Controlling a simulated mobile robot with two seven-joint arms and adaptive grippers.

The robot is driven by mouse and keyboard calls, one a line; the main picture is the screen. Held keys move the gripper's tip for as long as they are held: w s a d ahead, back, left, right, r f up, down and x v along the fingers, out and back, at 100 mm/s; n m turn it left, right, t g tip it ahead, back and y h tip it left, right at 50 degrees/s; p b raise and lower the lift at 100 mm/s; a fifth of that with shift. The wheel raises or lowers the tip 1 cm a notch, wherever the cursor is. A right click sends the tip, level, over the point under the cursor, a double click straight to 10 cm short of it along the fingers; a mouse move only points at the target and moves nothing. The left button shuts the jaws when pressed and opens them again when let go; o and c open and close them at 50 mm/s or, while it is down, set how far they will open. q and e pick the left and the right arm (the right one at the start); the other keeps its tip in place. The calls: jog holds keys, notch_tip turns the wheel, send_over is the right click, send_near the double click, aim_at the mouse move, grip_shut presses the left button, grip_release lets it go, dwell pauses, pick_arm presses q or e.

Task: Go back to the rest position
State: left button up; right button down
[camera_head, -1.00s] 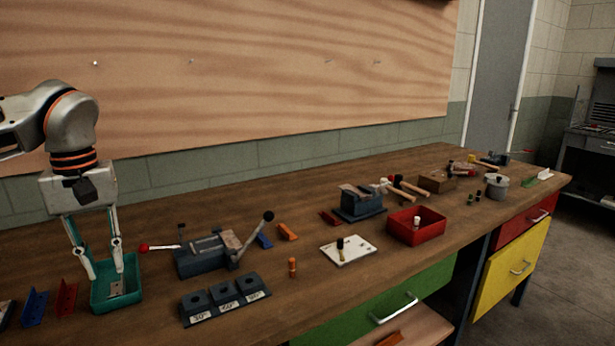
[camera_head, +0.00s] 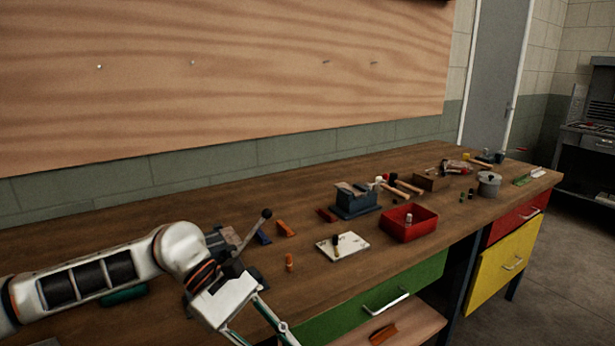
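My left arm comes in from the left, low over the bench. Its gripper (camera_head: 258,328) hangs at the bottom edge of the head view, in front of the bench's near side. Its two fingers point down and right and look spread at their bases, but the tips are cut off by the frame, so I cannot tell their opening or whether anything is between them. My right gripper is not in view. The green tray (camera_head: 124,295) is mostly hidden behind my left forearm.
The wooden bench (camera_head: 300,195) holds a lever tool (camera_head: 250,238) partly behind my wrist, a white plate (camera_head: 350,245), a blue-grey vise (camera_head: 355,201) and a red bin (camera_head: 430,224).

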pick_arm(q)
jog(key=s+d+r+n+h+p, duration=0.1)
jog(key=s+d+r+n+h, duration=0.15)
jog(key=d+n+h, duration=0.2)
jog(key=s+d+r+n+h, duration=0.1)
jog(key=d+r+n+h, duration=0.25)
jog(key=d+n, duration=0.2)
jog(key=w+a+f+n+t+h+p, duration=0.1)
jog(key=w+a+n+t, duration=0.15)
jog(key=n+t, duration=0.6)
jog(key=w+a+f+n+t+h+p, duration=0.1)
jog(key=w+n+t, duration=0.4)
jog(key=n, duration=0.7)
jog(key=a+f+n+t+y, duration=0.7)
jog(key=f+n, duration=0.3)
jog(key=n, duration=0.2)
jog(key=s+a+f+n+g+y, duration=0.1)
jog(key=s+a+f+n+y, duration=0.2)
jog(key=s+a+f+n, duration=0.2)
jog(key=s+a+f+n+g+y+p, duration=0.1)
jog(key=s+a+f+n, duration=0.4)
jog(key=f, duration=0.5)
jog(key=s+a+f+n+g+y+p, duration=0.1)
jog(key=s+a+f+n+g+y, duration=0.2)
jog(key=s+a+f+n+y, duration=0.2)
notch_tip(320, 180, down, 4)
jog(key=shift+s+a+r+n+y, duration=0.15)
jog(key=shift+s+a+n+y, duration=0.3)
jog(key=shift+s, duration=0.65)
jog(key=shift+g, duration=0.25)
